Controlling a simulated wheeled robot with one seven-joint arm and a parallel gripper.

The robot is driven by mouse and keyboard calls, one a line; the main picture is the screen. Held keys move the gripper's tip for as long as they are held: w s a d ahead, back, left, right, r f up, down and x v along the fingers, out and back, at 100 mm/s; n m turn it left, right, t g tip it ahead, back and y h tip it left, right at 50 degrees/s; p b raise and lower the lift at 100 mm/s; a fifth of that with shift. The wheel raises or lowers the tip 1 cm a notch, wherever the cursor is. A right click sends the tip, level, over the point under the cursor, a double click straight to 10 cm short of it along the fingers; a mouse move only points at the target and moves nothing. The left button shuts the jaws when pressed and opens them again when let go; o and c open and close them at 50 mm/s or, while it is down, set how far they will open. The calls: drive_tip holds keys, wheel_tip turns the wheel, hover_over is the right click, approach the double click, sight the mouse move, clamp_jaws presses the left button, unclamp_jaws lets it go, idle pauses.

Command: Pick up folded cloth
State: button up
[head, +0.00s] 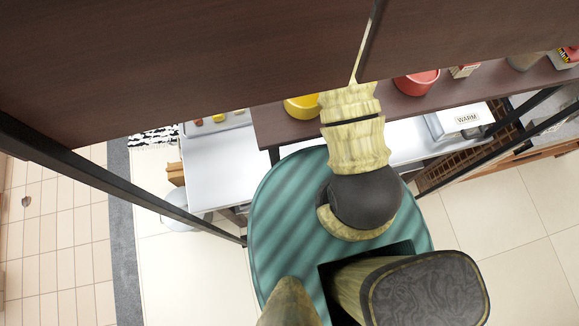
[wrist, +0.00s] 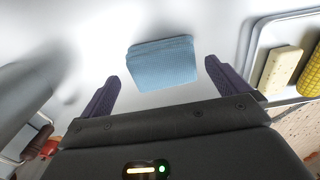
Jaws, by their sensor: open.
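The folded cloth (wrist: 162,63) is a light blue, ribbed square lying on a smooth pale grey surface (wrist: 215,25) in the wrist view. My gripper (wrist: 160,80) is open, with one dark finger to each side of the cloth in the picture. The cloth lies between and slightly beyond the fingertips, and nothing is held. I cannot tell how high the gripper is above the surface. In the head view the cloth and my gripper are hidden; my arm reaches away under a dark shelf.
In the wrist view, a tray (wrist: 252,62) at the right holds a pale block (wrist: 280,68) and a yellow corn-like item (wrist: 312,75). In the head view, a yellow bowl (head: 302,107) and a red bowl (head: 416,83) stand on a dark shelf (head: 285,128) above a white counter (head: 215,172).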

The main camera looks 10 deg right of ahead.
drive_tip(key=shift+f+p, duration=0.75)
drive_tip(key=shift+f, duration=1.05)
drive_tip(key=c, duration=0.8)
drive_tip(key=shift+o, duration=0.2)
wheel_tip(320, 180, up, 10)
drive_tip(key=b, duration=0.3)
